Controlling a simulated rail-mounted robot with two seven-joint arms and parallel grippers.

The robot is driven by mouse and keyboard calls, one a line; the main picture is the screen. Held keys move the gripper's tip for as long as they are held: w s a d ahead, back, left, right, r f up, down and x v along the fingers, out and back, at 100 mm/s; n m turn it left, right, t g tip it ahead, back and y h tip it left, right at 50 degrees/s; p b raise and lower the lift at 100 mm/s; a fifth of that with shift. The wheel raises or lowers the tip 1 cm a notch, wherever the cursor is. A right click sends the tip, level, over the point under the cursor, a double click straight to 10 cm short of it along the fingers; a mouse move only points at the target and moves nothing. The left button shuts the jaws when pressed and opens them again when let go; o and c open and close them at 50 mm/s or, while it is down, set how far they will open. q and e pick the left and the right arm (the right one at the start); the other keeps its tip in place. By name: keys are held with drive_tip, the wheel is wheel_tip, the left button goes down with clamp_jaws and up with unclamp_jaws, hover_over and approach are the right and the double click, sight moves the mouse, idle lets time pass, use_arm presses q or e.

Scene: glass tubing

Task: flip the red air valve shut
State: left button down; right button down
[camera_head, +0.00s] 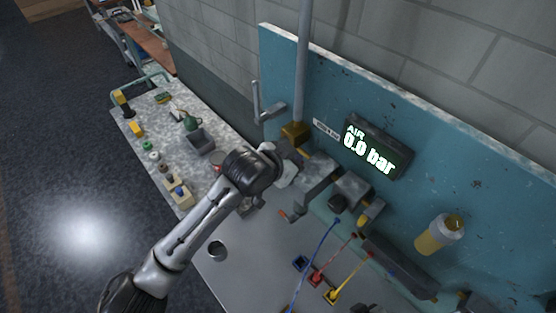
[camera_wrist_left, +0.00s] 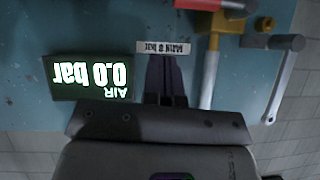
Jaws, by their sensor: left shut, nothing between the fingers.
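The air valve shows at the top of the left wrist view, which is upside down: a red part (camera_wrist_left: 228,22) sits on a yellowish fitting with a grey pipe (camera_wrist_left: 210,75). In the head view I see the brass-coloured block (camera_head: 294,133) on this pipe, but no red handle clearly; my left arm may hide it. My left gripper (camera_head: 284,166) is close below the block. In the wrist view its dark fingers (camera_wrist_left: 165,75) are together and empty, beside the pipe and near the white label (camera_wrist_left: 163,47). They do not visibly touch the red part.
A grey lever (camera_head: 257,98) stands on the blue panel (camera_head: 420,150), left of the pipe. The display (camera_head: 376,147) reads AIR 0.0 bar. Small parts crowd the bench (camera_head: 150,120) at left.

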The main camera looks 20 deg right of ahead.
use_arm(q)
drive_tip(key=b+v, duration=0.1)
drive_tip(key=v, duration=0.6)
drive_tip(key=shift+s+d, duration=0.1)
drive_tip(key=shift+s, duration=0.05)
idle(0.3)
